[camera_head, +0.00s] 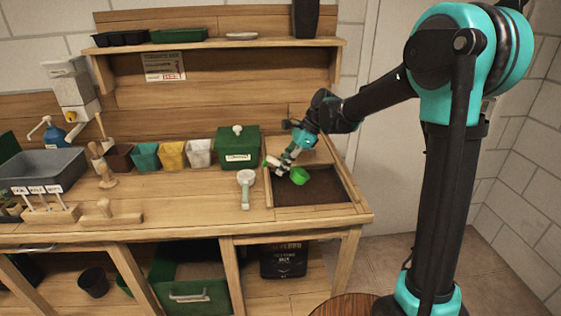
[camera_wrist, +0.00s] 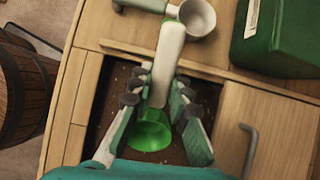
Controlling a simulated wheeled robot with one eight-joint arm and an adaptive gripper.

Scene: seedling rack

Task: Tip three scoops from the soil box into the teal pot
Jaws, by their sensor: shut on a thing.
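My gripper (camera_head: 283,168) is over the soil box (camera_head: 269,192), shut on a scoop with a bright green bowl (camera_head: 299,175) and a pale handle. In the wrist view the handle (camera_wrist: 168,58) runs between the fingers of my gripper (camera_wrist: 158,92), and the green bowl (camera_wrist: 152,132) shows below, over the dark soil (camera_wrist: 118,88). I cannot tell if the bowl touches the soil or holds any. The teal pot (camera_head: 146,156) stands upright on the bench to the left, between a brown pot and a yellow pot; its inside is not clear.
A white scoop (camera_head: 245,188) lies on the bench just left of the soil box. A lidded green box (camera_head: 238,147), a white pot (camera_head: 199,153) and the yellow pot (camera_head: 171,155) stand between the soil box and the teal pot. The bench front in between is mostly clear.

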